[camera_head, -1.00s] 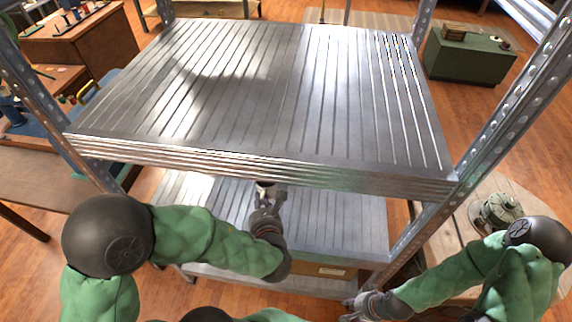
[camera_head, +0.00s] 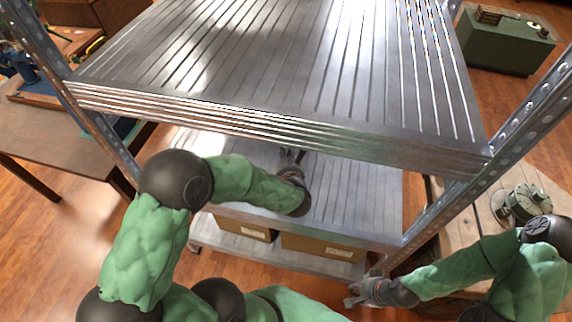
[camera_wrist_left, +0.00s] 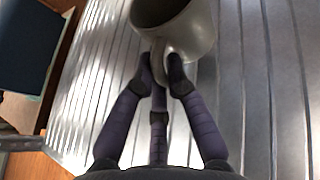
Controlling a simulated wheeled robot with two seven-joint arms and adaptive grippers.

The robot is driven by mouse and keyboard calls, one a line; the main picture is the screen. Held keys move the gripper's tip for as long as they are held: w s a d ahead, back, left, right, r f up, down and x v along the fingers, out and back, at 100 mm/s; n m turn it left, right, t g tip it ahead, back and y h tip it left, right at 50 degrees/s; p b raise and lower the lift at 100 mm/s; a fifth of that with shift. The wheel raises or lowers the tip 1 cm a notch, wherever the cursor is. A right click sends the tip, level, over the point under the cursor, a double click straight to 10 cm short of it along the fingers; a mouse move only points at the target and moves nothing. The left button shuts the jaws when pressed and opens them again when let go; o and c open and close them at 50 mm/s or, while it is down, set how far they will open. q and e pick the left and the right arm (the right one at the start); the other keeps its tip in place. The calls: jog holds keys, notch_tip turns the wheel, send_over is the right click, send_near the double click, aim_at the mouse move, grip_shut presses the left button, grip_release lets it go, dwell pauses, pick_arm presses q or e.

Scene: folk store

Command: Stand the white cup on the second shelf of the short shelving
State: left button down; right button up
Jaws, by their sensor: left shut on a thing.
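The white cup (camera_wrist_left: 185,32) shows in the left wrist view, grey in the shade, upright with its handle towards me. My left gripper (camera_wrist_left: 160,75) is shut on the cup's handle. In the head view my left gripper (camera_head: 290,157) reaches under the top shelf's front edge, and that shelf hides the cup. The second shelf (camera_head: 350,195) of the short shelving is a ribbed metal board beneath the gripper. I cannot tell whether the cup's base touches it. My right gripper (camera_head: 357,293) is empty, low in front of the shelving; its finger opening is unclear.
The ribbed top shelf (camera_head: 300,60) overhangs the second one. A perforated metal post (camera_head: 480,150) stands at the right. Cardboard boxes (camera_head: 315,247) sit on the bottom shelf. A wooden table (camera_head: 55,140) is at the left. The visible second shelf is bare around the gripper.

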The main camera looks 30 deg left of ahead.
pick_arm(q)
jog(key=shift+w+a+f, duration=0.1)
jog(key=shift+w+f, duration=0.5)
jog(key=shift+f, duration=0.1)
jog(key=shift+w+f+b, duration=0.1)
jog(key=shift+f+b, duration=1.15)
jog(key=shift+f, duration=0.3)
jog(key=shift+f, duration=0.15)
jog(key=c, duration=1.3)
grip_release()
jog(key=shift+o, duration=0.2)
